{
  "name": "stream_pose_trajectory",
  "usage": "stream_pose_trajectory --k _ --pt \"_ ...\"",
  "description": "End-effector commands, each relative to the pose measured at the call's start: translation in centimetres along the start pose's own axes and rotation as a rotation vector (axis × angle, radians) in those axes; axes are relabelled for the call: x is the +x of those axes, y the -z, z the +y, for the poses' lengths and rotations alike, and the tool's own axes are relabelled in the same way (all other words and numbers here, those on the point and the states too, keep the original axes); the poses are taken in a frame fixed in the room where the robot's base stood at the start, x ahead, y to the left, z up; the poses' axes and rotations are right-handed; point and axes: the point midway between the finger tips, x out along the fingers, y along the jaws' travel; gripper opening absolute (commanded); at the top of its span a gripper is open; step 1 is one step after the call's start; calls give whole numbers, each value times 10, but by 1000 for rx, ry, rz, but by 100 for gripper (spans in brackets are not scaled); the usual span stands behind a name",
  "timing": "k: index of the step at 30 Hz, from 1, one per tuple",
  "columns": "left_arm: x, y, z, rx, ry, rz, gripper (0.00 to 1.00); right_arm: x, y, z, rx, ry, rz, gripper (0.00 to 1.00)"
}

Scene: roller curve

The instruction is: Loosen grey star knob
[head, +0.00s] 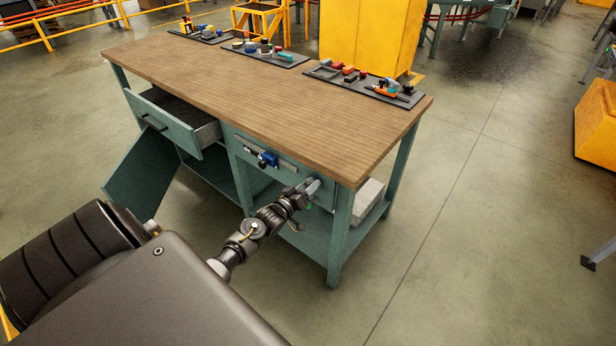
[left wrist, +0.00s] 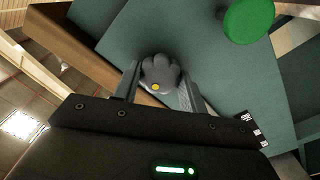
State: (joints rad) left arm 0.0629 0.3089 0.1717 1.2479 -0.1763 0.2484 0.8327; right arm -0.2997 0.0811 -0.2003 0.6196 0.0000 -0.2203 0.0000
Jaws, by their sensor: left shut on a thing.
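The grey star knob (left wrist: 160,72) shows in the left wrist view, on a teal panel, with a small yellow dot at its near edge. My left gripper (left wrist: 158,84) has one finger on each side of the knob and is shut on it. In the head view my left gripper (head: 308,188) reaches the front of the workbench, below the right part of its top. The knob is hidden there behind the gripper. My right gripper is in neither view.
A green round knob (left wrist: 249,20) is on the same panel, near the grey one. The workbench (head: 260,80) has an open drawer (head: 172,122) and an open door (head: 140,178) at left. A blue fitting (head: 268,159) sits on its front. Trays with small parts line the back edge.

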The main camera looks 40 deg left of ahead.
Motion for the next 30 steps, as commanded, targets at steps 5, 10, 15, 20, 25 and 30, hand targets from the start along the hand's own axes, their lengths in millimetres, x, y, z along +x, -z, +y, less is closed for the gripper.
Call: stream_pose_trajectory --k 5,10,15,20,25,30 --pt "3 7 3 -160 -4 12 19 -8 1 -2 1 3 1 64" --pt "3 6 3 -294 -6 10 19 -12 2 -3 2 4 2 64" --pt "4 6 3 -398 -7 10 19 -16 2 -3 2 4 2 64" --pt "4 6 3 -465 -9 10 19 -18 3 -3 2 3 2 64" --pt "4 6 3 -504 -9 11 19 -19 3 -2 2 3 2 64" --pt "4 6 2 -517 -9 11 19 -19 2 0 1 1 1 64"
